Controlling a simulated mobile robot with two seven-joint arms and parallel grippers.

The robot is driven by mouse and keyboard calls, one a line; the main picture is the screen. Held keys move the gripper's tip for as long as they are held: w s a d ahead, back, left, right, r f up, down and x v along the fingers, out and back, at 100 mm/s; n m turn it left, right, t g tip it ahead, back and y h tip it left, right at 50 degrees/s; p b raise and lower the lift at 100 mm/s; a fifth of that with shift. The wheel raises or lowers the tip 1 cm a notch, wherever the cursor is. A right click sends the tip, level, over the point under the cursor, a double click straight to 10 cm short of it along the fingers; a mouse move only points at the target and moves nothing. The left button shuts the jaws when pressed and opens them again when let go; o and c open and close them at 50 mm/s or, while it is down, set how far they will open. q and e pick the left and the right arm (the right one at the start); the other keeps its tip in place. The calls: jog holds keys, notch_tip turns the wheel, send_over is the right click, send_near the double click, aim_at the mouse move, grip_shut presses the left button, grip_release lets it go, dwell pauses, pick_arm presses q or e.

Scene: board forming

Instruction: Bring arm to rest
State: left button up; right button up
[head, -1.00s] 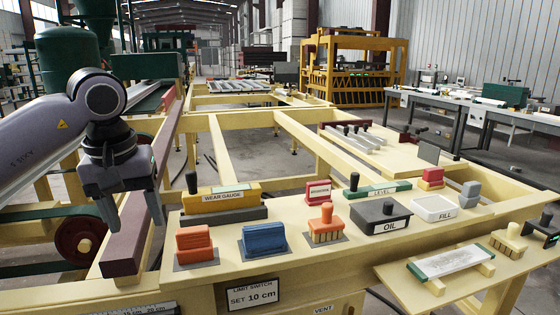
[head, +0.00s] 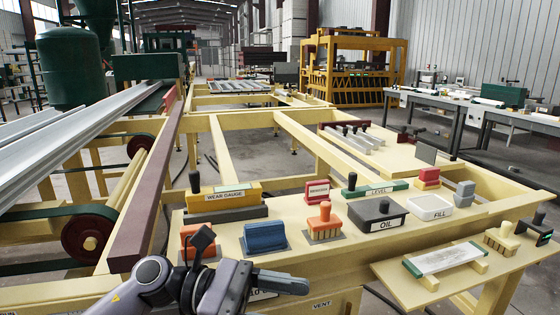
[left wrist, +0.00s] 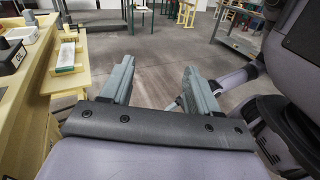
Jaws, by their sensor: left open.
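My left arm comes in from the bottom of the head view, folded low in front of the yellow machine table (head: 345,262). Its gripper (head: 292,283) points to the right, close to the table's front face, and partly hides the limit switch label. In the left wrist view the two grey fingers of the left gripper (left wrist: 158,68) stand apart, with only floor between them. It holds nothing. My right gripper is not in view.
On the table are an orange block (head: 200,240), a blue block (head: 264,238), an orange brush (head: 324,222) and an OIL box (head: 378,214). A side shelf (head: 402,285) juts out at right with a green-ended white bar (head: 450,259).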

pick_arm(q)
jog(key=w+a+f+m+t+y, duration=0.25)
jog(key=a+f+m+t, duration=0.3)
jog(key=m+t, duration=0.8)
jog(key=w+a+f+m+t+y, duration=0.1)
jog(key=a+f+m+t+y, duration=0.45)
jog(key=m, duration=1.55)
jog(key=s+a+f+n+g+y, duration=0.2)
jog(key=s+a+f+n, duration=0.3)
jog(key=f, duration=0.5)
jog(key=s+a+f+n+g+y+p, duration=0.1)
jog(key=s+a+f+n+g+y, duration=0.2)
jog(key=s+f+n, duration=0.7)
jog(key=shift+a+f+n+y, duration=0.55)
jog(key=shift+a+n+y, duration=0.45)
jog(key=shift+n+y, duration=0.1)
